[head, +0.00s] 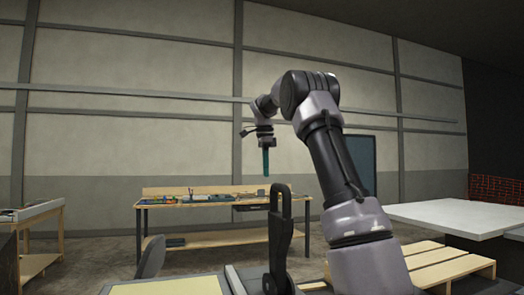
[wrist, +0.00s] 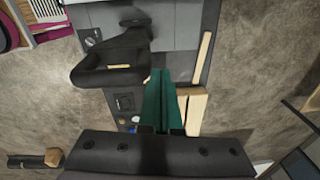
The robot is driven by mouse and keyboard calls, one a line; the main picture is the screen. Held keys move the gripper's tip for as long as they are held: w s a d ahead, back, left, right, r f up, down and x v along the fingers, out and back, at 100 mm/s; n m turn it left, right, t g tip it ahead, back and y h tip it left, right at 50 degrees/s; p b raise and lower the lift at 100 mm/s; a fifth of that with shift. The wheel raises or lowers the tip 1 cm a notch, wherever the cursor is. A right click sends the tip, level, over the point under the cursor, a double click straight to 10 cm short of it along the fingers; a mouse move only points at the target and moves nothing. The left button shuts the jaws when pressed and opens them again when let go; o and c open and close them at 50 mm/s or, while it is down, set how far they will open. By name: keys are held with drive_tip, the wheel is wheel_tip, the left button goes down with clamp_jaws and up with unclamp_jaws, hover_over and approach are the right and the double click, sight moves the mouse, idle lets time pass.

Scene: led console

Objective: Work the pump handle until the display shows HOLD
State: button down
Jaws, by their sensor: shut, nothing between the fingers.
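My gripper (head: 266,172) hangs in mid-air in the head view, its teal fingers pointing down and pressed together with nothing between them. The fingers also show in the wrist view (wrist: 164,78), above a grey console (wrist: 178,12). A black upright lever (head: 281,215), which looks like the pump handle, stands in the head view, below and slightly right of the fingertips in the picture. In the wrist view a black looped part (wrist: 85,73), likely the same handle, lies left of the fingers, apart from them. No readable display text shows in either view.
A wooden workbench (head: 205,203) with small items stands behind. A wooden pallet (head: 445,264) and a white-topped table (head: 465,216) are at right. Another bench (head: 40,212) is at left. A small dark panel (wrist: 125,103) sits left of the fingers in the wrist view.

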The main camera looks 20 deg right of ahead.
wheel_tip(320, 180, up, 8)
drive_tip(key=w, duration=0.2)
drive_tip(key=shift+a+r, duration=0.15)
idle(2.4)
